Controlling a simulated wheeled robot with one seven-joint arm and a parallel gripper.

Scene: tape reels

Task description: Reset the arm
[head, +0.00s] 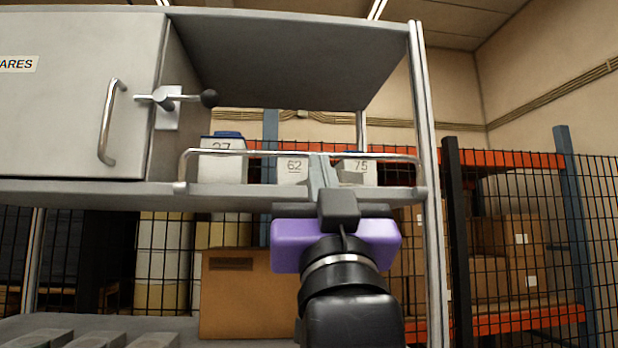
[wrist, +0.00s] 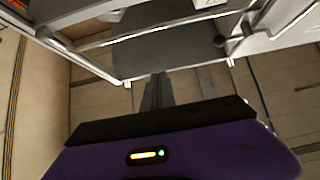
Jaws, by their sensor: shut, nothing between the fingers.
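My gripper (head: 323,172) is at the end of my arm, in front of the open shelf in the head view. Its two grey fingers point up and lie together with nothing between them. The purple gripper body (head: 290,240) shows below the shelf's front edge. In the wrist view the shut fingers (wrist: 157,92) stick out past the dark palm, in front of the grey shelf unit. My fingers partly cover the shelf front between the boxes labelled 62 (head: 292,172) and 75 (head: 358,172). I cannot tell whether they touch the rail.
A chrome rail (head: 250,153) runs along the shelf front. Another labelled box (head: 222,165) stands at left, beside a shut cabinet door (head: 70,100) with a handle and latch (head: 172,100). A cardboard box (head: 240,300) sits below. A wire fence (head: 520,240) stands at right.

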